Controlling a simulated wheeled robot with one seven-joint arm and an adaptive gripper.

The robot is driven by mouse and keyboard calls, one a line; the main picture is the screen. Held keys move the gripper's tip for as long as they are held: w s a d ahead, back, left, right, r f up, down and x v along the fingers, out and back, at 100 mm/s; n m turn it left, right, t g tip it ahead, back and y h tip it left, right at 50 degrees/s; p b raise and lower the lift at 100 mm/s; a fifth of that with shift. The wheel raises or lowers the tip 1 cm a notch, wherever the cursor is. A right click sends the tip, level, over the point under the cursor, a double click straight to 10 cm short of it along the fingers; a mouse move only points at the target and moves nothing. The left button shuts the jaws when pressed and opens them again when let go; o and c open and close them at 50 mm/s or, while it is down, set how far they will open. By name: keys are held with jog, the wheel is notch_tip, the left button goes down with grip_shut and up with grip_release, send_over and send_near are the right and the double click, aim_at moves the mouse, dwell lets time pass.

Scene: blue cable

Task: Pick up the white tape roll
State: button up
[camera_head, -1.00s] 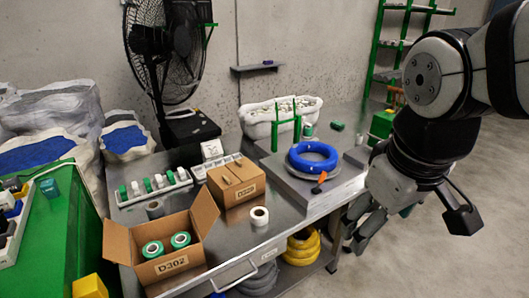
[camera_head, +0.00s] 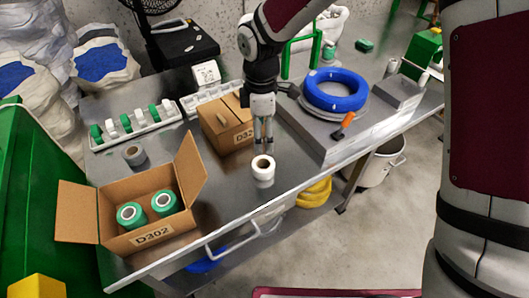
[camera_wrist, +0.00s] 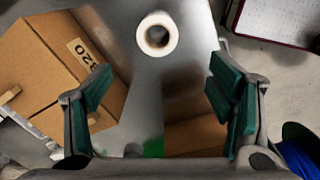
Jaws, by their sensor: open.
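The white tape roll (camera_head: 263,169) stands on the metal table near its front edge, just right of the closed cardboard box. In the wrist view the white tape roll (camera_wrist: 157,34) shows from above, with its dark core hole visible, ahead of the fingertips and between their lines. My gripper (camera_head: 264,146) is right behind and above the roll in the head view, pointing down. In the wrist view my gripper (camera_wrist: 160,85) has its green-padded fingers wide apart with nothing between them. I cannot tell the exact height of the fingertips over the roll.
The closed cardboard box (camera_head: 224,128) is close on the left of my gripper. An open box (camera_head: 150,237) holds green rolls. A grey roll (camera_head: 134,155) stands behind it. A blue cable coil (camera_head: 335,88) lies on a raised metal platform (camera_head: 330,139) at right.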

aim_at(261, 164)
jog(key=f, duration=0.7)
jog(key=f+b, duration=0.1)
jog(key=f, duration=0.6)
jog(key=shift+w+a, duration=0.1)
jog(key=shift+w, duration=0.1)
jog(key=c, duration=1.2)
